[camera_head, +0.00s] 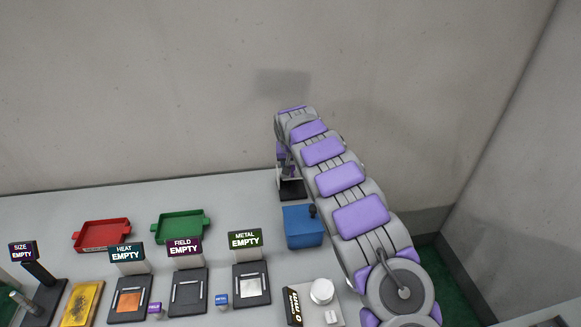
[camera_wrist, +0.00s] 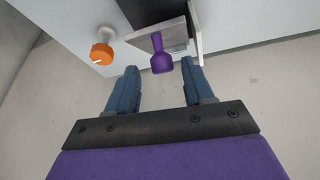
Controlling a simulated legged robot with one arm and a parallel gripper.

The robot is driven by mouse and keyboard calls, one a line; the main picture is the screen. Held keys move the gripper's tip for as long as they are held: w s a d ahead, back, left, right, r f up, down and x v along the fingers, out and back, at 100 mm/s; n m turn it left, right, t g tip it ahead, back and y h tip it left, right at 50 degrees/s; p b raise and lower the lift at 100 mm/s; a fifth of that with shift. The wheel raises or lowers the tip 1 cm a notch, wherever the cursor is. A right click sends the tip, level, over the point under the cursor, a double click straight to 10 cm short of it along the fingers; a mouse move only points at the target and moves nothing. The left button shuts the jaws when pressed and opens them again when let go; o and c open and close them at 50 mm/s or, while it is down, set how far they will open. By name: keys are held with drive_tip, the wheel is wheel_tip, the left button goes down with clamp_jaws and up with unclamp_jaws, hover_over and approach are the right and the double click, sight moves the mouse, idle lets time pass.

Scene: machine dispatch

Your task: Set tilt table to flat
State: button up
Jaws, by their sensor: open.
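In the wrist view, a purple handle (camera_wrist: 161,62) with a wide rounded end stands out in front of a pale grey plate (camera_wrist: 148,42) with a white upright edge beside it. This looks like the tilt table, but its angle is hard to tell. My gripper (camera_wrist: 160,76) is open, its two blue fingers on either side of the handle's end with gaps on both sides. An orange knob (camera_wrist: 101,54) with a white mark is left of the left finger. In the head view, my arm hides the gripper and most of a stand with a black base (camera_head: 291,190).
A blue box (camera_head: 303,228) with a black knob stands just in front of that stand. Red (camera_head: 103,235) and green (camera_head: 180,227) trays lie left. Nearer are several pads with signs reading EMPTY, including METAL (camera_head: 245,239). A wall (camera_head: 150,90) rises behind the bench.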

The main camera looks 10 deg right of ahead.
drive_tip(key=shift+w+d+f, duration=0.15)
drive_tip(key=shift+d+f, duration=0.25)
drive_tip(key=shift+f, duration=0.2)
drive_tip(key=shift+a, duration=1)
drive_tip(key=shift+c, duration=0.8)
drive_tip(key=shift+d, duration=0.7)
drive_tip(key=c, duration=0.7)
drive_tip(key=shift+a, duration=0.3)
clamp_jaws()
drive_tip(key=shift+d, duration=0.1)
